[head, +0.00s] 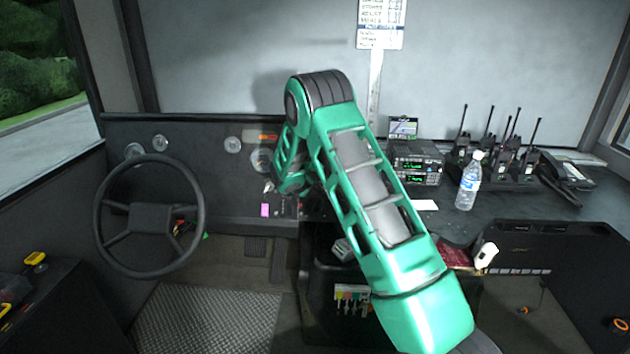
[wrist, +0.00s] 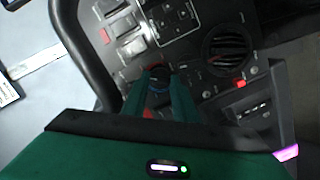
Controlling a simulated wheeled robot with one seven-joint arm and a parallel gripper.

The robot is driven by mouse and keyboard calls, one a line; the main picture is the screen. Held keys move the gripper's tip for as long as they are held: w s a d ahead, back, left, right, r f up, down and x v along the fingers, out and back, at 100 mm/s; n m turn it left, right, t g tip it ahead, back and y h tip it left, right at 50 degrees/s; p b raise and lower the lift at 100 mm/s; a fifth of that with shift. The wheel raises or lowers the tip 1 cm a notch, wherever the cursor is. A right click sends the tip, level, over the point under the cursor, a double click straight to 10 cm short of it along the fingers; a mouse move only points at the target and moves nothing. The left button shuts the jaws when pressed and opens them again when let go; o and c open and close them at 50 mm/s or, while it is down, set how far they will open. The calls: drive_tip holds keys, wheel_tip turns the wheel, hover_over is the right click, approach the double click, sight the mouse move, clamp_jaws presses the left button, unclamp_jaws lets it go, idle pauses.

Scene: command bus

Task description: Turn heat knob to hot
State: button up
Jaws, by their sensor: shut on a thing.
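In the wrist view the two green fingers of my gripper (wrist: 160,88) reach to the dark dashboard panel. They are shut on a small dark knob, taken as the heat knob (wrist: 160,76), which shows between the fingertips. Its marking and the way it points are too small and too covered to read. A little red shows on the panel close to the fingers. In the head view the green end of my arm is at the dashboard right of the steering wheel, and the knob is hidden there.
A round air vent (wrist: 226,47) and rocker switches (wrist: 131,42) flank the fingers. The steering wheel (head: 151,266) stands left of my arm. A water bottle (head: 469,181), stacked radio units (head: 417,163) and several handheld radios (head: 505,158) stand on the counter at right.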

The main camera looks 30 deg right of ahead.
drive_tip(key=m, duration=0.2)
drive_tip(key=m+y, duration=0.1)
drive_tip(key=m, duration=0.3)
drive_tip(key=shift+s+d+f+m, duration=0.2)
drive_tip(key=shift+s+f+m, duration=0.05)
drive_tip(key=shift+m, duration=0.15)
drive_tip(key=m+y, duration=0.1)
drive_tip(key=m, duration=0.2)
drive_tip(key=shift+m, duration=0.3)
drive_tip(key=shift+a+f+m+t+y, duration=0.1)
drive_tip(key=shift+m+t+y, duration=0.25)
drive_tip(key=shift+m, duration=0.65)
drive_tip(key=shift+a, duration=0.1)
drive_tip(key=o, duration=0.8)
drive_tip(key=shift+r, duration=0.25)
